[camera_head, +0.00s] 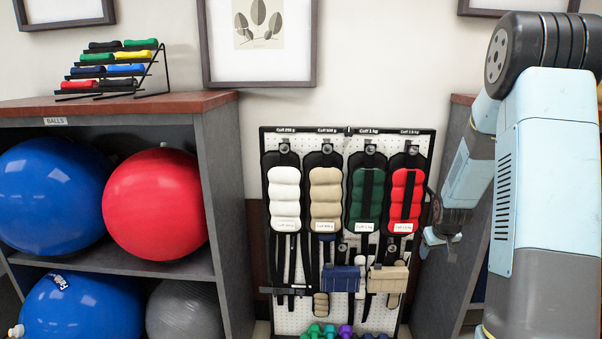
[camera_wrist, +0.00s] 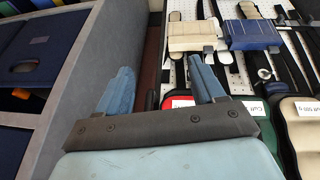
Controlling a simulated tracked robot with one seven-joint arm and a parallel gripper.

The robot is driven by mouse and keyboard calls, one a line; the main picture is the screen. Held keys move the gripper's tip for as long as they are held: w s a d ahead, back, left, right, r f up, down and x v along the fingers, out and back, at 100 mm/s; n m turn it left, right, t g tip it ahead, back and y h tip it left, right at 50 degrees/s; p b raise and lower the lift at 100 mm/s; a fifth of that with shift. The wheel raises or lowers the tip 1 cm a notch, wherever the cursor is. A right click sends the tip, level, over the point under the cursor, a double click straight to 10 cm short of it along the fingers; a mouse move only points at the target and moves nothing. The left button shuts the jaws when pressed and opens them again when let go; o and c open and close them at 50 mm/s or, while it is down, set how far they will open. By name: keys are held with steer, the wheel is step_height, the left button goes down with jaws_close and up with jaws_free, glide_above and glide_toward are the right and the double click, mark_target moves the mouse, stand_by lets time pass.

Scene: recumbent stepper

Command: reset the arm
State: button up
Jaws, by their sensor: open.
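My arm comes in from the right side of the head view and bends down to my gripper (camera_head: 440,238), which hangs in front of the right cabinet, just right of the cuff board. In the wrist view my gripper (camera_wrist: 163,80) shows two blue fingers spread apart with nothing between them. Beyond the fingers is a dark gap between a grey cabinet and the pegboard. I cannot tell the exact distance from the fingers to the board.
The pegboard (camera_head: 318,260) holds white, tan, green and red cuffs (camera_head: 405,195), with blue and beige cuffs below. A left shelf (camera_head: 228,190) holds large balls. The right cabinet (camera_wrist: 75,75) stands close to my gripper, with navy bins (camera_wrist: 42,45) inside.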

steer(key=s+a+r, duration=0.5)
steer(key=s+r, duration=0.1)
steer(key=r, duration=0.4)
steer(key=s+a+r, duration=0.5)
steer(key=s+r, duration=0.1)
steer(key=r, duration=0.4)
steer(key=s+a+r, duration=0.2)
steer(key=s, duration=0.5)
steer(key=s+a+r+y, duration=0.1)
steer(key=s+a+r, duration=0.2)
steer(key=s, duration=0.4)
steer(key=s+a+r, duration=0.3)
steer(key=s, duration=0.4)
steer(key=shift+s+a+r+t+y, duration=0.2)
steer(key=shift+s+t+y, duration=0.1)
steer(key=shift+t, duration=0.1)
